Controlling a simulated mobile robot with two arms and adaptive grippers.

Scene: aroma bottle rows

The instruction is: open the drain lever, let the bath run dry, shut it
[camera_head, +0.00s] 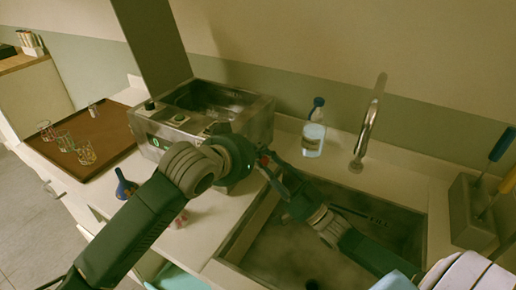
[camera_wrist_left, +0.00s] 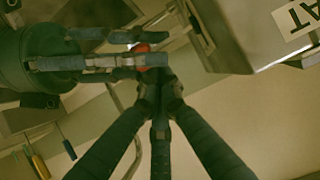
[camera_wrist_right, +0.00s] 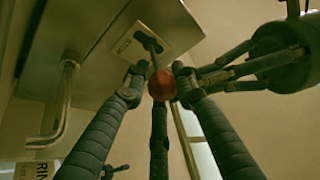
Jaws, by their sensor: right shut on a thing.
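The bath (camera_head: 262,118) is a steel box on the counter, with its lid raised. Its inside looks dark, and I cannot tell the water level. The drain lever's red knob (camera_head: 263,160) shows at the bath's front right. In the right wrist view the knob (camera_wrist_right: 161,86) sits between my right fingers at the end of a short stem from a labelled plate. My right gripper (camera_head: 277,175) is shut on it. My left gripper (camera_wrist_left: 160,82) is beside it, its fingers drawn together with nothing seen between them. In the head view its wrist hides part of the bath's front.
A sink (camera_head: 262,222) with a tap (camera_head: 368,125) lies to the right. A brown tray (camera_head: 110,128) with several glasses is at left. A holder (camera_head: 468,212) with upright tools stands far right. A blue funnel-like thing (camera_head: 124,186) is near the front.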

